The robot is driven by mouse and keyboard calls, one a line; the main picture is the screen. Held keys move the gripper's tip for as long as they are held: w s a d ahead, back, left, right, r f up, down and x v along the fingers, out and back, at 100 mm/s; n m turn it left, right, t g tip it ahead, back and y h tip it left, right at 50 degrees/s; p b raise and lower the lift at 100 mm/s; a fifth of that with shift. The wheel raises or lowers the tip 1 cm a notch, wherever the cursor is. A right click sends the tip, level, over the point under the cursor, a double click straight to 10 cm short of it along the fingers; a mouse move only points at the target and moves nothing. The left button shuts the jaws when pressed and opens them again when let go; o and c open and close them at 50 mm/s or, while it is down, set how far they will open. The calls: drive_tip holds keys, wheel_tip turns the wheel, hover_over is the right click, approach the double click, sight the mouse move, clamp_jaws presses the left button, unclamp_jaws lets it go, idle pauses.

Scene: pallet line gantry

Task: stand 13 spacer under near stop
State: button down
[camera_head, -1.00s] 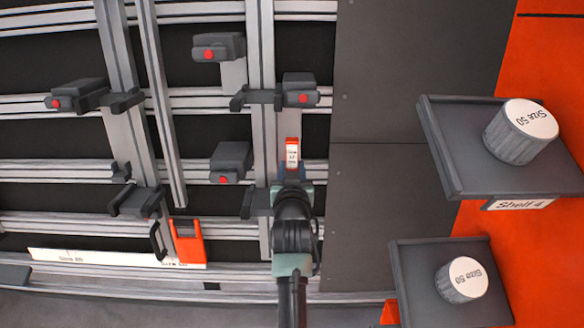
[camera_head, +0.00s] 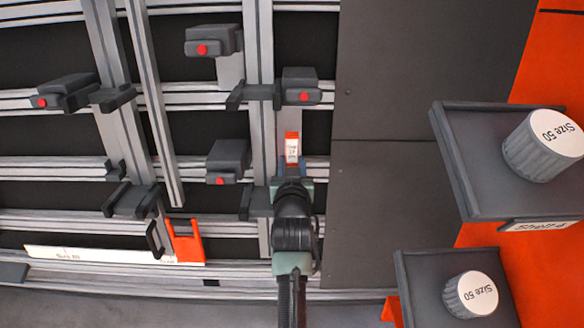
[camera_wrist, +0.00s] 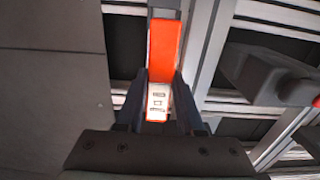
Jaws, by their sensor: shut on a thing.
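An orange spacer with a white label (camera_head: 292,148) is held by my gripper (camera_head: 291,166). It also shows in the wrist view (camera_wrist: 163,52), between the two dark fingers of my gripper (camera_wrist: 158,108), with its long side pointing away from the palm. In the head view, a dark stop with a red button (camera_head: 300,86) is just above the spacer, with a visible gap in the picture. Another such stop (camera_head: 228,160) is to its left and shows at the right of the wrist view (camera_wrist: 270,78). No label tells which is the near stop. My wrist hides the spacer's lower part.
More red-buttoned stops (camera_head: 213,42) (camera_head: 66,90) sit on the rail frame. An orange U-shaped piece (camera_head: 187,244) is at the lower left. Right of the frame is a bare dark panel (camera_head: 390,220). Two shelves (camera_head: 462,170) (camera_head: 424,298) with "Size 50" cylinders stand further right.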

drive_tip(key=shift+b+x, duration=2.75)
drive_tip(key=shift+x, duration=0.65)
drive_tip(key=shift+w+f, duration=0.1)
drive_tip(key=shift+w, duration=0.1)
drive_tip(key=shift+s+f, duration=0.2)
drive_tip(key=shift+f, duration=0.15)
drive_tip(key=shift+c, duration=2.2)
unclamp_jaws()
drive_tip(key=shift+s, duration=0.1)
drive_tip(key=p+v, duration=0.1)
drive_tip(key=v, duration=1.1)
drive_tip(key=shift+s+r, duration=0.2)
drive_tip(key=shift+s, duration=0.15)
